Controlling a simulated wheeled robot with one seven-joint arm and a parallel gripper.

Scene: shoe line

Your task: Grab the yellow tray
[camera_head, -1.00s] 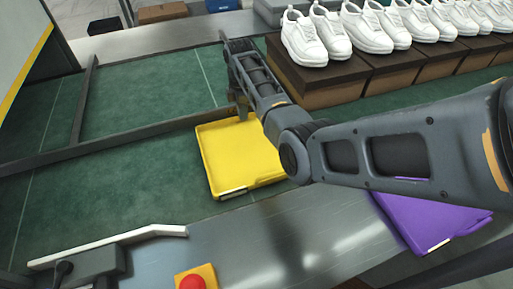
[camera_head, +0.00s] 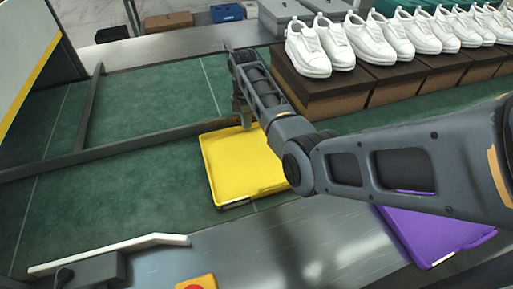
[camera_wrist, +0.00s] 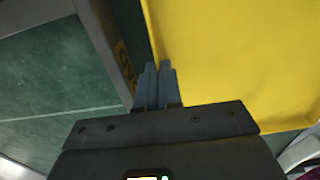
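The yellow tray (camera_head: 235,175) lies flat on the green conveyor, left of my arm's elbow, which hides part of its right side. It fills the upper right of the wrist view (camera_wrist: 240,50). My gripper (camera_head: 240,112) is at the tray's far edge, largely hidden by my own arm in the head view. In the wrist view, its two fingers (camera_wrist: 159,66) are close together, one on each side of the tray's left rim. They appear shut on that rim; the contact itself is hard to see.
A dark guide rail (camera_head: 120,143) crosses the belt beside the tray and gripper. White shoes (camera_head: 330,45) stand on brown boxes (camera_head: 325,95) at the back right. A purple tray (camera_head: 435,235) lies front right. A white bar (camera_head: 110,252) is front left.

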